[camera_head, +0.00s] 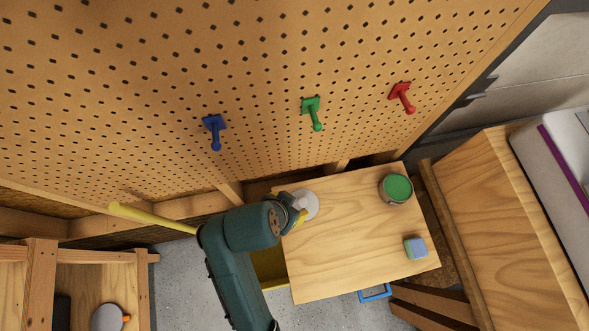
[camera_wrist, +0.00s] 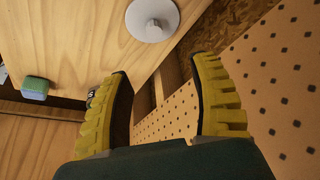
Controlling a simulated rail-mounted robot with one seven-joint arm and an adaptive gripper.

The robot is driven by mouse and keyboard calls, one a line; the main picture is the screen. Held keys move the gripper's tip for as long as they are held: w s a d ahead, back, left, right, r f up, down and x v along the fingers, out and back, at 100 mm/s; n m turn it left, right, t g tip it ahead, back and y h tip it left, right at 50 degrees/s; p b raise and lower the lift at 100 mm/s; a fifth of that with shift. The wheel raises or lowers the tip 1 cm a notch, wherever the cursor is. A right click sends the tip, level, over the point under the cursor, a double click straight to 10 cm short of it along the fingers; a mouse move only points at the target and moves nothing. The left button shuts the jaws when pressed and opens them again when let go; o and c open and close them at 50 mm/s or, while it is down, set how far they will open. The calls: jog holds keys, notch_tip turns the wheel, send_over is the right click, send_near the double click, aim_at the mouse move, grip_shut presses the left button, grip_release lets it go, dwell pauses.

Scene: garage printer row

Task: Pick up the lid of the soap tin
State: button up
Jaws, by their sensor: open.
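The lid, a pale grey disc with a small knob, lies on the wooden table in the head view (camera_head: 308,205), near its left back corner. In the head view my gripper (camera_head: 291,207) overlaps the lid's left side. A round tin with a green top or contents (camera_head: 397,188), possibly the soap tin, stands at the table's back right.
A blue and green sponge-like block (camera_head: 415,248) lies at the table's right. A pegboard (camera_head: 260,80) with blue (camera_head: 215,131), green (camera_head: 313,113) and red pegs (camera_head: 403,97) rises behind. The middle of the table (camera_head: 345,240) is clear.

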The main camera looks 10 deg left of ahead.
jog(key=b, duration=0.2)
send_near(303, 203)
jog(key=x, duration=0.5)
jog(key=shift+w+a+r, duration=0.15)
jog(key=shift+w+a, duration=0.05)
jog(key=shift+w, duration=0.1)
jog(key=x, duration=0.4)
jog(key=shift+s+d+f+b, duration=0.2)
jog(key=shift+d+f+b, duration=0.1)
jog(key=shift+f+b, duration=0.15)
jog(key=shift+w+f, duration=0.15)
jog(key=shift+f, duration=0.1)
jog(key=c, duration=1.1)
